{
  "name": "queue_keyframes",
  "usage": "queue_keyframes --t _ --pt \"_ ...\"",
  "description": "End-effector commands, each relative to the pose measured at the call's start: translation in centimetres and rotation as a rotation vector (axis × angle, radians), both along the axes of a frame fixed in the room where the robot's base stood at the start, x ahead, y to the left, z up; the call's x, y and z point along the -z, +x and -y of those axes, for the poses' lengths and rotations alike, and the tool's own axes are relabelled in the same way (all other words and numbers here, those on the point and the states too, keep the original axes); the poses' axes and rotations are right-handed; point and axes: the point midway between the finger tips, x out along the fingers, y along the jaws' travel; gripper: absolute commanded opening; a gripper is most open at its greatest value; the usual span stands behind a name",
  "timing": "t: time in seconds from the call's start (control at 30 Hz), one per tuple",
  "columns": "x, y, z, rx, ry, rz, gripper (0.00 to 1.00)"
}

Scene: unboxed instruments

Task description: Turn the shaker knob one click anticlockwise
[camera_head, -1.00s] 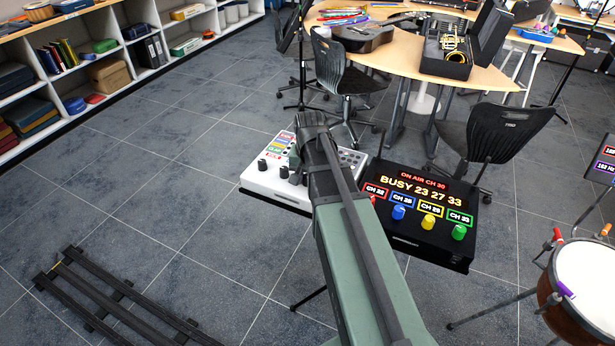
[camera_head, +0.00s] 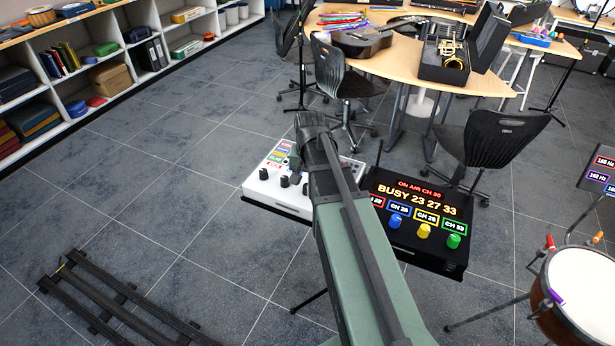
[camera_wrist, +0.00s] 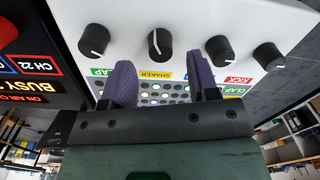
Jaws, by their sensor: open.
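A white drum-machine box (camera_head: 262,193) with a row of black knobs stands left of my arm in the head view. In the wrist view, the shaker knob (camera_wrist: 159,43) is black with a white pointer line and sits above the yellow SHAKER label (camera_wrist: 158,76). My gripper (camera_wrist: 162,78) is open, with one purple finger on each side of that label. The fingertips lie below the knob in the picture, and the space between them is empty. I cannot tell their height above the panel. In the head view, my arm hides part of the box.
Other black knobs flank the shaker knob, at left (camera_wrist: 94,40) and right (camera_wrist: 220,50). A black console (camera_head: 425,200) with a lit display and coloured knobs stands close to the right. A drum (camera_head: 580,290) is at far right. Open floor lies to the left.

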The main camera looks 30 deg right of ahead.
Motion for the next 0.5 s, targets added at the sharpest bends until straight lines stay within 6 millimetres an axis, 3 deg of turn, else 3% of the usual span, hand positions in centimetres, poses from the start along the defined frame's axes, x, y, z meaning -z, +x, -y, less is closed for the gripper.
queue_keyframes --t 0.03,0.2,0.3,0.5 --pt "-2.7 0.0 0.0 0.0 0.0 0.0 0.54" --pt "-6.4 -0.1 0.1 0.0 0.0 0.0 0.54" --pt "-7.1 -0.1 0.2 0.0 0.0 0.0 0.54" --pt "-6.8 -0.1 0.2 0.0 0.0 0.0 0.54"
